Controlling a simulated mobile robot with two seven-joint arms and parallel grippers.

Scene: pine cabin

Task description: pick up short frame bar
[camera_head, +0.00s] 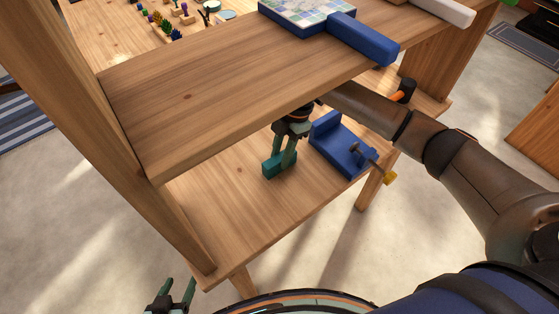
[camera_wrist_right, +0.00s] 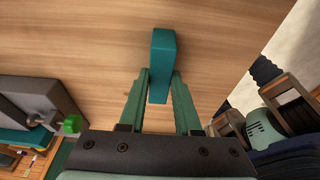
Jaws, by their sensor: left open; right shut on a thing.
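The short frame bar (camera_wrist_right: 162,62) is a teal block in the right wrist view, lying lengthwise between the fingers of my right gripper (camera_wrist_right: 160,88). In the head view my right gripper (camera_head: 282,160) reaches under the upper board to the lower shelf. The bar (camera_head: 272,169) shows there as a dark teal block at the fingertips, at the shelf surface. I cannot tell whether it still touches the shelf. My right gripper is shut on the bar. My left gripper (camera_head: 176,293) is open and empty at the bottom edge, apart from the bench.
A blue vise (camera_head: 336,147) with a metal screw stands on the lower shelf right of my right gripper. A black-headed mallet (camera_head: 405,88) lies behind it. The upper board (camera_head: 190,110) overhangs; it carries a tiled panel (camera_head: 305,12), a blue bar (camera_head: 363,39) and a white bar (camera_head: 446,10).

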